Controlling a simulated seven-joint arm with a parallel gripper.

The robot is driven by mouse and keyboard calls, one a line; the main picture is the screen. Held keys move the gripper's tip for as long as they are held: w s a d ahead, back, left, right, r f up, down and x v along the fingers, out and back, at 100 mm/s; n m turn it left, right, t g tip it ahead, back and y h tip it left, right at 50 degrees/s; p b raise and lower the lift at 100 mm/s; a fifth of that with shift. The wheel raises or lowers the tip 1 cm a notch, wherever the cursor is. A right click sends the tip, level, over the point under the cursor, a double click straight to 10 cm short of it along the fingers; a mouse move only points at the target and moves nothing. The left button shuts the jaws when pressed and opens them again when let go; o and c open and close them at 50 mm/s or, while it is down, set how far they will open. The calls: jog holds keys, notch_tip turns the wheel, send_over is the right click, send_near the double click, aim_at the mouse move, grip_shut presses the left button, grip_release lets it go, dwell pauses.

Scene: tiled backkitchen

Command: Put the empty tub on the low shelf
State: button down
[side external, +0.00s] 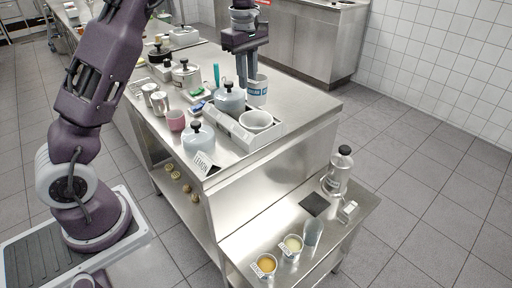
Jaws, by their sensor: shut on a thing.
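My gripper (246,80) points down over the steel counter (318,102). It is shut on a white tub with a blue label (258,91), with the fingers at the tub's left side near its rim. The tub is upright, behind a grey lidded pot; its base is partly hidden, so I cannot tell whether it touches the counter. Its inside is not visible. The low shelf (243,238) is a steel ledge at the front right, below the counter top.
The low shelf holds an orange-filled tub (266,265), a cream-filled tub (292,245), a clear cup (312,232), a black square (315,204) and a black-topped jar (338,172).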

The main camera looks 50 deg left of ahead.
notch_tip(320, 180, up, 5)
jog(key=shift+f, duration=0.1)
jog(key=s+d+m, duration=0.3)
jog(key=s+d, duration=0.9)
jog(key=d, duration=0.4)
jog(key=shift+t, duration=0.3)
jog(key=f, duration=4.4)
jog(key=shift+s+a, duration=0.1)
jog(key=shift+a, duration=0.1)
jog(key=shift+f, duration=0.1)
jog(key=c, duration=1.3)
grip_release()
